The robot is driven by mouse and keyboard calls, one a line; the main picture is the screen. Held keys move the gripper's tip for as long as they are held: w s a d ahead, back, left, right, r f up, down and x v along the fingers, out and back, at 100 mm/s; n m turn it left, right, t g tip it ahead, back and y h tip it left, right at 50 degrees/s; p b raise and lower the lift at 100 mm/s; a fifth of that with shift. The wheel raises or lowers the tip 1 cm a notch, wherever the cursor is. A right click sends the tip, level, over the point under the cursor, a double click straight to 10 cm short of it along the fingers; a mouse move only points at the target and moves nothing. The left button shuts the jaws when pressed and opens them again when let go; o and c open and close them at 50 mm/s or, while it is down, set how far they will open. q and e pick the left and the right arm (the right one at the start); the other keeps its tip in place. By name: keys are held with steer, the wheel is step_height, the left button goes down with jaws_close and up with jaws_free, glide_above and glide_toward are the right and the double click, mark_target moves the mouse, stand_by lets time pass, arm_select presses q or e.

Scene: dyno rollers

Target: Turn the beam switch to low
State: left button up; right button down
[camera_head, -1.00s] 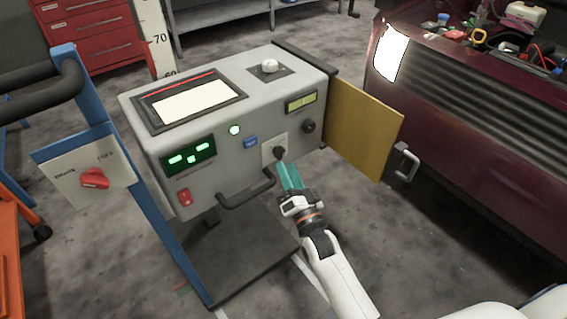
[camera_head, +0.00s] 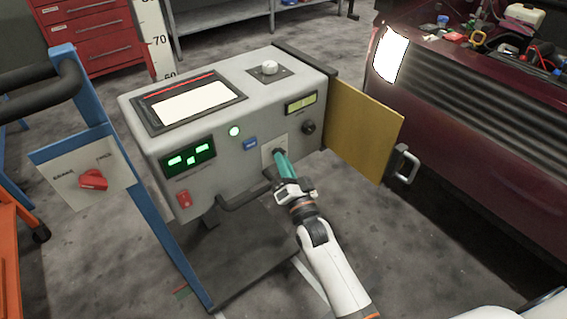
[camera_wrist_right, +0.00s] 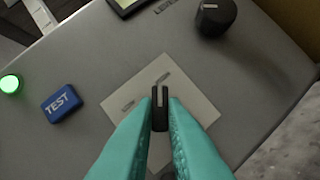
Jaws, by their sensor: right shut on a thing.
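The beam switch is a dark knob (camera_wrist_right: 160,108) on a pale square plate (camera_wrist_right: 193,103) on the front of the grey tester box (camera_head: 228,165). In the right wrist view my right gripper (camera_wrist_right: 160,122) has its two teal fingers on either side of the knob, shut on it. The knob's white mark points nearly straight up in that view. Labels on the plate are too small to read. In the head view the right gripper (camera_head: 281,157) reaches the plate and its fingers hide most of the knob. My left gripper is not in view.
A blue TEST button (camera_wrist_right: 62,103), a green lamp (camera_wrist_right: 10,84) and another dark knob (camera_wrist_right: 216,17) surround the plate. A black handle (camera_head: 243,195) sits below it. An open yellow door (camera_head: 362,130) stands to the right, before a dark red car (camera_head: 470,130).

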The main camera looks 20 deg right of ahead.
steer(key=shift+n, duration=0.3)
arm_select(q)
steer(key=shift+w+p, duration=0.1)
steer(key=shift+p, duration=0.45)
arm_select(e)
steer(key=n+g+y, duration=0.1)
steer(key=n+y, duration=0.2)
steer(key=n, duration=0.4)
steer(key=n+g+y, duration=0.1)
steer(key=n+y, duration=0.3)
steer(key=n, duration=0.4)
steer(key=d+n+g+y, duration=0.1)
steer(key=n+y, duration=0.2)
steer(key=n, duration=0.4)
steer(key=shift+w+g, duration=0.15)
steer(key=shift+g, duration=0.25)
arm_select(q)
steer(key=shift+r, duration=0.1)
arm_select(e)
steer(key=c, duration=1.5)
jaws_free()
